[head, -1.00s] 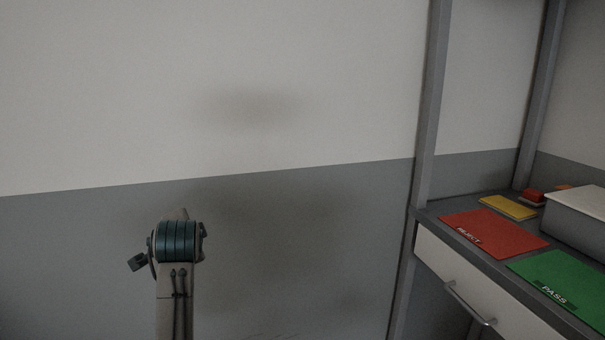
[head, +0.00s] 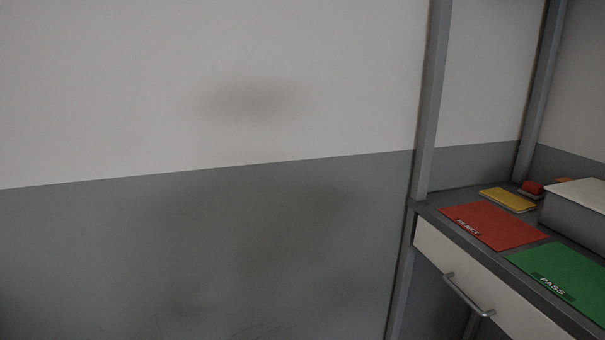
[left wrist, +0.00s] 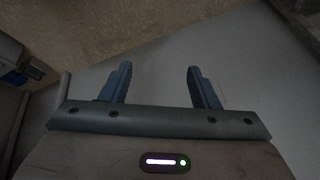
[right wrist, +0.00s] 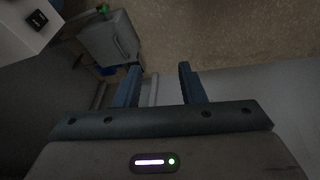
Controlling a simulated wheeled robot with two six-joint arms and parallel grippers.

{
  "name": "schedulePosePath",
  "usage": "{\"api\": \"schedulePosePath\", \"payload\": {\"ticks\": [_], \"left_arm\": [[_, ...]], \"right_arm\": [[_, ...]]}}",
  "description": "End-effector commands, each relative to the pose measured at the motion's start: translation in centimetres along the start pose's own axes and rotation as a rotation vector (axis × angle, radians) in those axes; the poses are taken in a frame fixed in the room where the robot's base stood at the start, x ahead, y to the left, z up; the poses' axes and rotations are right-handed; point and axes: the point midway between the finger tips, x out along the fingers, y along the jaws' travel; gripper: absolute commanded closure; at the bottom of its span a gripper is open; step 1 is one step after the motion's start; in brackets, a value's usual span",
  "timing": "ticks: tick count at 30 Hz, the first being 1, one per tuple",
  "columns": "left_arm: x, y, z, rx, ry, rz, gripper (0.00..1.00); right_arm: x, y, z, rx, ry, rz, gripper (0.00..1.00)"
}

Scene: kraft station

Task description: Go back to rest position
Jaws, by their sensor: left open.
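My left gripper (left wrist: 159,84) shows in the left wrist view with its two blue fingers apart and nothing between them. My right gripper (right wrist: 158,82) shows in the right wrist view, also with its fingers apart and empty. Neither gripper touches anything. Neither arm shows in the head view.
At the right of the head view stands a workbench with a drawer (head: 485,285), a red REJECT mat (head: 492,226), a green PASS mat (head: 562,278), a yellow pad (head: 508,199) and a grey box (head: 572,216). A grey post (head: 431,110) rises beside it. A bare wall fills the left.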

Motion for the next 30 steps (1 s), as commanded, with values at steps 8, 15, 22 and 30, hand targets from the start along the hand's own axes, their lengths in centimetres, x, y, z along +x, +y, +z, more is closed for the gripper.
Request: {"api": "schedulePosePath", "payload": {"ticks": [8,15,22,30], "left_arm": [[-1.8,1.4,5.7,-0.099,-0.083,0.046,0.45],[1.9,1.5,6.1,-0.113,-0.110,0.050,0.45],[7.2,1.8,7.4,-0.118,-0.138,0.052,0.45],[15.9,2.6,12.5,-0.127,-0.193,0.058,0.45]], "right_arm": [[-0.1,0.1,0.0,-0.002,0.000,0.001,0.64],[3.9,-0.1,-0.1,0.011,-0.022,-0.006,0.64],[9.2,0.1,0.7,0.015,-0.050,-0.006,0.64],[18.3,0.1,5.0,0.026,-0.105,-0.008,0.64]]}}
